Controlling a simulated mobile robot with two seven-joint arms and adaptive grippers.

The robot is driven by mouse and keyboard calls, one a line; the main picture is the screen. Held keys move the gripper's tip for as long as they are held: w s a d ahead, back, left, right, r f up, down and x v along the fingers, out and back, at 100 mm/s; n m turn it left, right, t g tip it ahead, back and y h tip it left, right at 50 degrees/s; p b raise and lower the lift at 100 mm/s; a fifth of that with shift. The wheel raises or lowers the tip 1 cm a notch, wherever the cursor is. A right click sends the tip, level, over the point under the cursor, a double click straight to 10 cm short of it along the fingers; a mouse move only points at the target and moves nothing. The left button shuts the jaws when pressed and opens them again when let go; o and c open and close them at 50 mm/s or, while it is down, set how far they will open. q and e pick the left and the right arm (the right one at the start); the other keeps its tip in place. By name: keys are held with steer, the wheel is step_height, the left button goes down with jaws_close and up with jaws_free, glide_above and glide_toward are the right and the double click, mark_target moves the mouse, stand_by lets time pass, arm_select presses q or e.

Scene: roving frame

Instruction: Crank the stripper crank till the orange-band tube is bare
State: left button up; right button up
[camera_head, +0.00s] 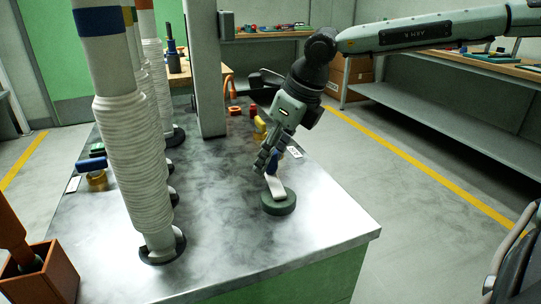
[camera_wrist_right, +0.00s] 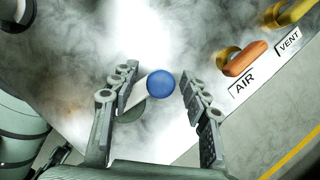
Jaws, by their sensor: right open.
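The stripper crank stands on the metal table, with a dark green round base (camera_head: 279,205), a pale crank arm (camera_head: 275,187) and a blue knob (camera_wrist_right: 160,84). My right gripper (camera_head: 268,163) is over the crank, pointing down. In the right wrist view the blue knob lies between its two spread fingers, with gaps on both sides. The orange-band tube (camera_head: 146,5) stands in the row at the left, behind a blue-banded tube (camera_head: 104,22). My left gripper is out of view.
An orange handle (camera_wrist_right: 245,58) labelled AIR and a yellow handle (camera_wrist_right: 292,14) labelled VENT are beside the crank. A grey post (camera_head: 206,70) rises behind. The blue-banded tube wears a bunched white sleeve (camera_head: 136,160). A brown box (camera_head: 45,284) is at bottom left. The table's front right is clear.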

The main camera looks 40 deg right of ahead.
jaws_close()
stand_by(0.4)
steer(key=shift+w+d+f, duration=0.1)
